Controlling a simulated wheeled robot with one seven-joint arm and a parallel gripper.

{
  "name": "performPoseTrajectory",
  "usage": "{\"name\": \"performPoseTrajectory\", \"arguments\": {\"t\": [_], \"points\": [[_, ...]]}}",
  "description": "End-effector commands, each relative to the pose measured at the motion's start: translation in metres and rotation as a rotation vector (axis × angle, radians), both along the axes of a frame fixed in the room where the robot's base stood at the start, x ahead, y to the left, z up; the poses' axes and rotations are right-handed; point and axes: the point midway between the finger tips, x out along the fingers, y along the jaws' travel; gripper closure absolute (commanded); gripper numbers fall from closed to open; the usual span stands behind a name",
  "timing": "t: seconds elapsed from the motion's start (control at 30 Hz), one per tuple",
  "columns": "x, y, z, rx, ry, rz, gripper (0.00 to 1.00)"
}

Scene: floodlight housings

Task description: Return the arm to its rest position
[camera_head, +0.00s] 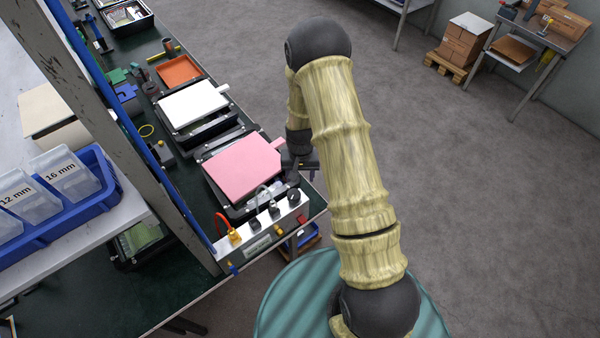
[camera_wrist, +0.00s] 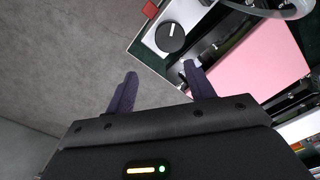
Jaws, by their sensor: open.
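My arm stretches up from the lower right in the head view and bends back down toward the bench edge. My gripper (camera_head: 302,167) is beside the right edge of the bench, near the pink panel (camera_head: 243,166), and is partly hidden by my arm. In the wrist view my gripper (camera_wrist: 158,88) has its two dark fingers apart, with nothing between them. Beyond them are the bench edge and the grey floor. The pink panel also shows at the right of the wrist view (camera_wrist: 262,62).
A white panel (camera_head: 193,103) and an orange tray (camera_head: 179,71) lie farther back. A metal post (camera_head: 140,150) stands left. The floor (camera_head: 450,180) on the right is clear.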

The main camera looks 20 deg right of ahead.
Motion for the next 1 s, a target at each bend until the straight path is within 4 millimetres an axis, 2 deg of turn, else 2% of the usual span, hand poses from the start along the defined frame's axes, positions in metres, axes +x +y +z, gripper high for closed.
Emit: {"name": "performPoseTrajectory", "arguments": {"t": [0.27,0.4,0.67,1.0], "points": [[0.000,0.000,0.001,0.000,-0.001,0.000,0.46],[-0.001,0.000,0.010,0.000,-0.012,0.009,0.46],[-0.019,-0.001,0.059,0.000,-0.068,0.061,0.46],[-0.071,-0.003,0.119,-0.009,-0.149,0.144,0.46]]}}
